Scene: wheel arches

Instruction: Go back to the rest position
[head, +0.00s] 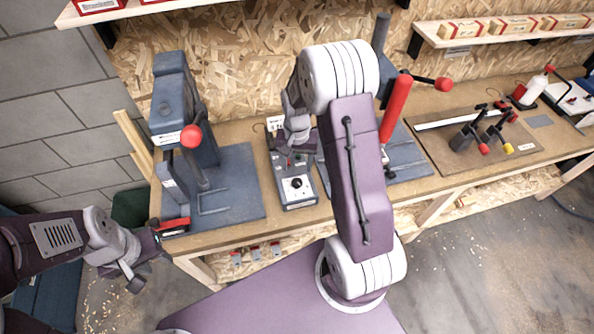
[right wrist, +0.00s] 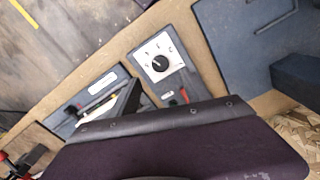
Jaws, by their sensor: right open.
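My right arm rises through the middle of the head view and folds over at the top. Its gripper (head: 292,158) hangs open over the back part of the grey control box (head: 300,199) with a black dial. The arm partly hides this gripper, and I see nothing held in it. The box's dial plate also shows in the right wrist view (right wrist: 160,62), where a dark purple shape covers the lower part. My left gripper (head: 138,275) is at the lower left, off the bench's front left corner. Its jaw gap is too unclear to read, and I see nothing in it.
A blue-grey press (head: 170,110) with a red-knobbed lever stands on the bench left of the box. Another machine with a red handle (head: 396,105) stands behind my right arm. Toggle clamps (head: 475,138) sit on a board at right. Floor (head: 470,260) is open at lower right.

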